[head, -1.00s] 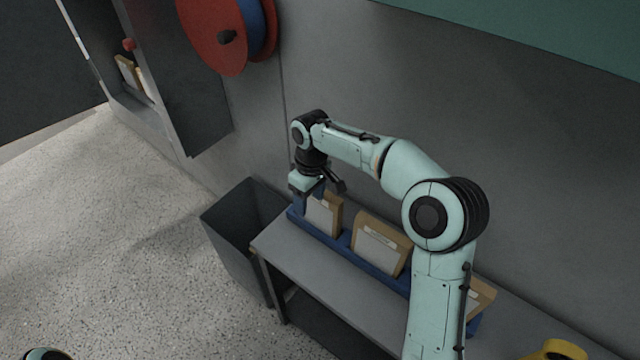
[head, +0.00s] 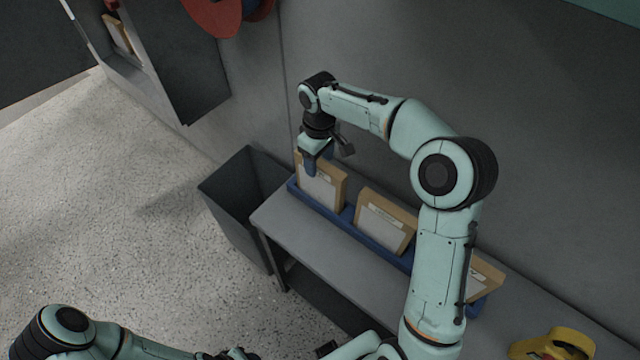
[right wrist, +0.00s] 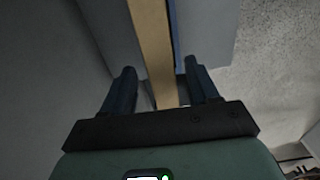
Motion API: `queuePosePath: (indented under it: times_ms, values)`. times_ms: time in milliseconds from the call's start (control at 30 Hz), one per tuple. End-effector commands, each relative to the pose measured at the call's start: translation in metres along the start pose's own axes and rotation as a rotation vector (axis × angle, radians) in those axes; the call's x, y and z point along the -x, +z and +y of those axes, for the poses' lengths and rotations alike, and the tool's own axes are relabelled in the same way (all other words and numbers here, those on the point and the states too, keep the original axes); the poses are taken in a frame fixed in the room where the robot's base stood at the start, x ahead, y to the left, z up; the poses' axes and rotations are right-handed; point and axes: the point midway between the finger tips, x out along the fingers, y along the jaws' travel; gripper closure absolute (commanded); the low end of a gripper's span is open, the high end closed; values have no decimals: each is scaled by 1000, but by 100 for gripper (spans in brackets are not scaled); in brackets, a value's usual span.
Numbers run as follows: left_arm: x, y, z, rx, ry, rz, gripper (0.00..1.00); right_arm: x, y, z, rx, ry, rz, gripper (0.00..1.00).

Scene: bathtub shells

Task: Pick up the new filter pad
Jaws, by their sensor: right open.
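Several tan-framed filter pads stand upright in a blue rack (head: 374,246) on the grey bench. The leftmost pad (head: 318,190) is under my right gripper (head: 320,163); a middle pad (head: 384,226) and a right pad (head: 484,276) stand farther along. In the right wrist view, the tan edge of a pad (right wrist: 151,40) runs between the two fingers of my open right gripper (right wrist: 160,68), with gaps at both sides. The right pad is partly hidden by my right arm. My left arm shows at the bottom of the head view; its fingers cannot be made out.
A dark open bin (head: 235,205) stands on the floor left of the grey bench (head: 330,240). An open wall cabinet (head: 130,72) holds another tan-framed pad (head: 117,35). A red reel (head: 215,12) is on the wall. A yellow object (head: 553,343) lies at lower right.

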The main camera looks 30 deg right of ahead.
Motion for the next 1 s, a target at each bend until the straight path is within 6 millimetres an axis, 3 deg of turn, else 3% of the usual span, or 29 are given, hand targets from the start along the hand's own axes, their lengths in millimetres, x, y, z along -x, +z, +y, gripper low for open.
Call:
queuePosePath:
  times_ms: [300,600,800,1000]
  values:
    - [-6,3,-3,1,-1,-4,57,-44,5,-2,-1,-2,-3,40]
    - [-5,3,-3,1,-1,-4,57,-48,4,-3,0,-1,-1,40]
    - [-5,3,-3,1,-1,-4,57,-48,4,-2,-1,-1,-1,100]
    - [-5,3,-3,1,-1,-4,57,-48,4,-2,-1,-1,0,100]
